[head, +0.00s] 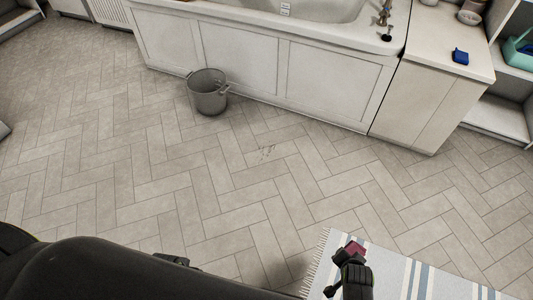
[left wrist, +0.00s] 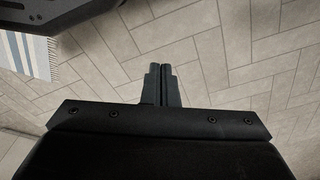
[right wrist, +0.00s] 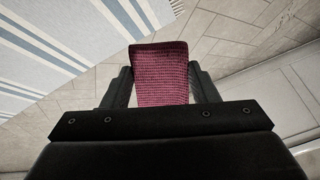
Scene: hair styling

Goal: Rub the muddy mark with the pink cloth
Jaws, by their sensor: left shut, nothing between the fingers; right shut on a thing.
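The muddy mark (head: 266,152) is a faint cluster of small brownish specks on the tile floor, in the middle of the head view. The pink cloth (right wrist: 160,70) is dark pink and woven, held between the fingers of my right gripper (right wrist: 162,90) in the right wrist view. In the head view the cloth (head: 352,249) shows over the striped rug, below and to the right of the mark and apart from it. My left gripper (left wrist: 166,82) is shut and empty above bare tiles. In the head view it is mostly hidden behind my dark arm.
A grey bucket (head: 208,92) stands on the floor by the white bathtub panel (head: 240,62). A striped rug (head: 395,275) lies at the bottom right. A blue item (head: 460,56) sits on the white cabinet. The floor around the mark is clear.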

